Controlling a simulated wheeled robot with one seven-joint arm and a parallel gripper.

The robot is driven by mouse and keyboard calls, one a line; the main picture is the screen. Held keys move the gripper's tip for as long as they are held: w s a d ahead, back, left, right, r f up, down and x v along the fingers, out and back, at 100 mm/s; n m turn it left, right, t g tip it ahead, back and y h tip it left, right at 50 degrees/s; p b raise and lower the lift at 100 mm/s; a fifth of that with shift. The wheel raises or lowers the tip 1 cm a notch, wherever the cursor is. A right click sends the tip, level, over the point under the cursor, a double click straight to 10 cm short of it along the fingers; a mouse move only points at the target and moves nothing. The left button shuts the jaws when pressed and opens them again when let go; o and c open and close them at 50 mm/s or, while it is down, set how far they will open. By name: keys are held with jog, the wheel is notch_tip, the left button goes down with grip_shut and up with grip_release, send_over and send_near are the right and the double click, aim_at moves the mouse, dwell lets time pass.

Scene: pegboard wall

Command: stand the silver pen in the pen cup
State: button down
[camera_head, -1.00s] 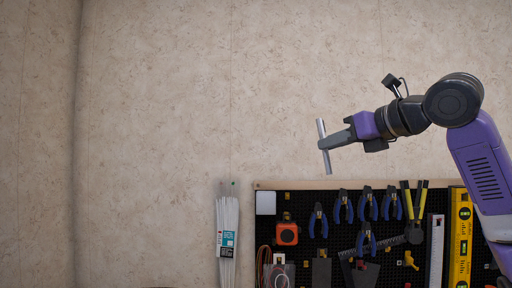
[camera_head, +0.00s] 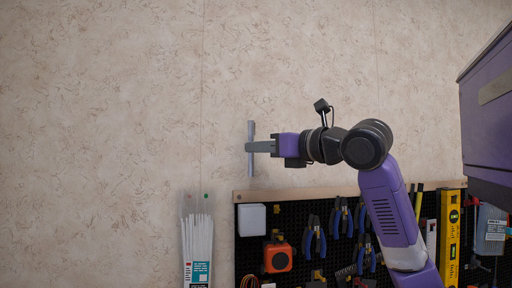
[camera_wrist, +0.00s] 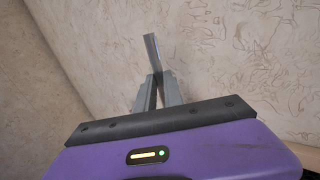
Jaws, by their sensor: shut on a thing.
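The silver pen (camera_head: 251,132) is held upright between the fingertips of my gripper (camera_head: 250,147), in front of the bare wall. Its upper part rises above the fingers and its lower part hangs below them. In the wrist view the pen (camera_wrist: 151,50) sticks out beyond the tips of my gripper (camera_wrist: 157,76), which are shut on it. My gripper is above the top left end of the pegboard. No pen cup can be made out in either view.
The pegboard (camera_head: 290,195) has a wooden top edge below my gripper. A white box (camera_head: 251,220), an orange tape measure (camera_head: 277,257), several blue-handled pliers (camera_head: 314,235) and a yellow level (camera_head: 449,235) hang on it. A cable-tie pack (camera_head: 197,240) hangs to its left. The wall above is clear.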

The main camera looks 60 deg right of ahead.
jog(key=shift+f+b, duration=1.4)
jog(key=shift+f, duration=1.4)
jog(key=shift+f+b, duration=2.55)
jog(key=shift+f, duration=0.15)
jog(key=c, duration=1.4)
grip_release()
jog(key=shift+s, duration=0.1)
jog(key=b+v, duration=0.2)
jog(key=v, duration=0.5)
jog(key=shift+s+a, duration=0.15)
jog(key=shift+s, duration=0.2)
